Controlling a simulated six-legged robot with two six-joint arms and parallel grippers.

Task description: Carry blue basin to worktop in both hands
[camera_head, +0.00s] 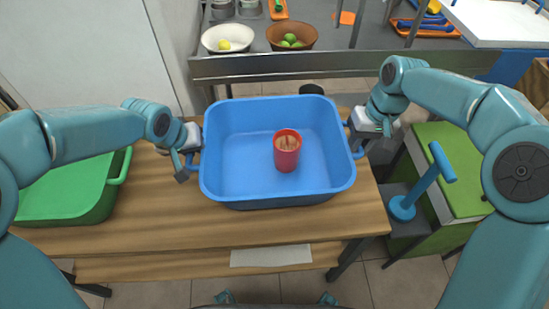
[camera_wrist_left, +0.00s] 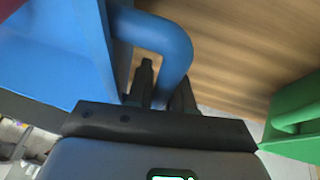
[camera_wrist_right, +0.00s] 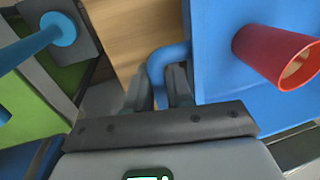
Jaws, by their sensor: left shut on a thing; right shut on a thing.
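The blue basin (camera_head: 240,185) is level in the middle of the head view, over the wooden worktop (camera_head: 150,215). I cannot tell whether it rests on the wood or hangs just above it. A red cup (camera_head: 287,150) stands inside the basin; it also shows in the right wrist view (camera_wrist_right: 265,50). My left gripper (camera_head: 190,160) is shut on the basin's left handle, a blue loop seen in the left wrist view (camera_wrist_left: 175,45). My right gripper (camera_head: 357,135) is shut on the right handle, seen in the right wrist view (camera_wrist_right: 158,65).
A green basin (camera_head: 70,200) sits at the left end of the worktop. A green-topped cabinet (camera_head: 450,165) and a blue lever (camera_head: 425,185) stand at the right. Behind is a metal table (camera_head: 270,68) with a white bowl (camera_head: 229,38) and a brown bowl (camera_head: 292,35) of fruit.

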